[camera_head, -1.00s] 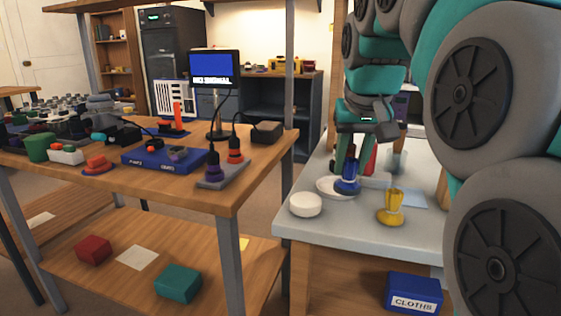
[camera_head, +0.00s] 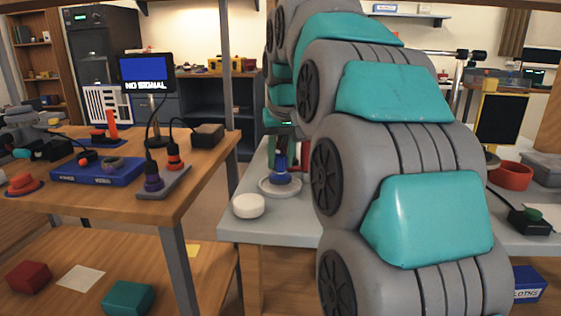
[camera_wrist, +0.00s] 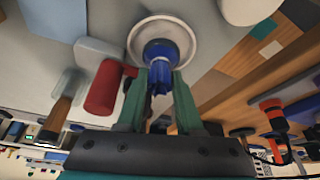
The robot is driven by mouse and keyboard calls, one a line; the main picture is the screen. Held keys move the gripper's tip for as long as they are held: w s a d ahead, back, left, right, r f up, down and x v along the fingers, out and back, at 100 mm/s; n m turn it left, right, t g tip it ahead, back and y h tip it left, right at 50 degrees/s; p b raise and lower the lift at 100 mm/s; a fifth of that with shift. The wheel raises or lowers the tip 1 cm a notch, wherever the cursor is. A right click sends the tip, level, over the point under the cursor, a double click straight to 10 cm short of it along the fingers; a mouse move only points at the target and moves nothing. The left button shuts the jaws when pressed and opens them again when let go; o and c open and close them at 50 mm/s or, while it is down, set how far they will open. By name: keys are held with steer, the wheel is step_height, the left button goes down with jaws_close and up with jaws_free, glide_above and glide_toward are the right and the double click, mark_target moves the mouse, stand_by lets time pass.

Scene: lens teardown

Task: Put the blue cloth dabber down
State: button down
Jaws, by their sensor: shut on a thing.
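The blue cloth dabber (camera_head: 281,172) stands roughly upright at the white dish (camera_head: 265,189) on the grey bench top. In the wrist view the dabber (camera_wrist: 160,55) shows its round blue head over the middle of the dish (camera_wrist: 136,38). My gripper (camera_wrist: 160,80) is shut on the dabber's narrow part, with a green finger on each side. In the head view my gripper (camera_head: 282,152) is partly hidden behind my arm. I cannot tell whether the dabber touches the dish.
A white round pad (camera_head: 248,206) sits near the bench's front left corner. A red cylinder (camera_wrist: 103,88) lies close beside my gripper. The wooden table (camera_head: 195,187) with the blue tray (camera_head: 96,171) stands to the left. My arm hides much of the bench.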

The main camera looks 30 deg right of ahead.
steer(key=shift+f, duration=0.55)
steer(key=c, duration=0.6)
jaws_free()
steer(key=shift+f, duration=0.1)
steer(key=shift+o, duration=0.2)
steer(key=shift+s+r, duration=0.1)
steer(key=shift+r, duration=0.45)
steer(key=v, duration=1.1)
steer(key=shift+s+a, duration=0.1)
steer(key=shift+s, duration=0.15)
